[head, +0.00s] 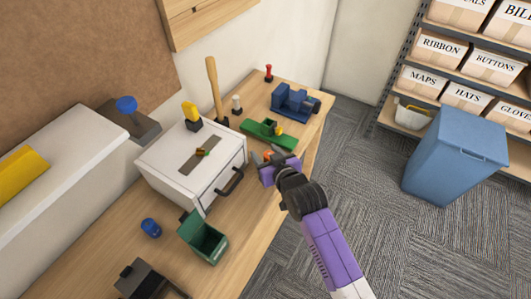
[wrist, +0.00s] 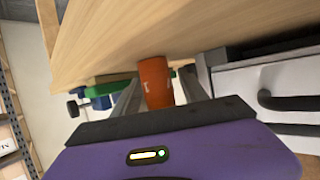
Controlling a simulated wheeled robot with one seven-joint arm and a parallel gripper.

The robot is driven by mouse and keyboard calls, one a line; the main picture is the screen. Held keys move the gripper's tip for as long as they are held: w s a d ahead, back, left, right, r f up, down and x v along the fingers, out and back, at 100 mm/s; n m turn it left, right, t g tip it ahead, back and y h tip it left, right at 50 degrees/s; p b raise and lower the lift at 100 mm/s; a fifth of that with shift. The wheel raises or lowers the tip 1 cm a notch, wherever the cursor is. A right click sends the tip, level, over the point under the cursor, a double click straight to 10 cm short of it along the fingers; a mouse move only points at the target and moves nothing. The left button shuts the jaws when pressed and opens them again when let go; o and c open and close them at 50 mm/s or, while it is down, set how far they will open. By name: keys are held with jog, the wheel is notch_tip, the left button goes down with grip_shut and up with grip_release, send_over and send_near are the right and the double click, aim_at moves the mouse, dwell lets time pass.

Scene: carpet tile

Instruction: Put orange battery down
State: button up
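The orange battery (wrist: 155,84) is a plain cylinder between the two fingers of my gripper (wrist: 160,90) in the wrist view. The fingers lie along its two sides and appear closed on it. Its far end shows against the wooden tabletop (wrist: 200,25); I cannot tell whether it touches the wood. In the head view my purple gripper (head: 266,160) is at the table's right edge, between the white drawer box and the green tool. A small orange patch shows at its fingertips there, and the rest of the battery is hidden.
The white drawer box (head: 177,163) with a dark handle stands left of my gripper. A green tool (head: 262,133) and a blue vise (head: 293,101) are behind it. A green bin (head: 205,240) is in front. A blue waste bin (head: 455,155) stands on the carpet at right.

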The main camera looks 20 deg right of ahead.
jog(key=shift+r, duration=0.25)
jog(key=v, duration=1.2)
jog(key=s+f, duration=0.2)
jog(key=s, duration=1.4)
jog(key=s+r, duration=0.4)
jog(key=s, duration=0.4)
jog(key=s+r+t, duration=0.1)
jog(key=s+r, duration=0.3)
jog(key=s, duration=0.5)
jog(key=shift+a+r, duration=0.4)
jog(key=shift+a, duration=0.05)
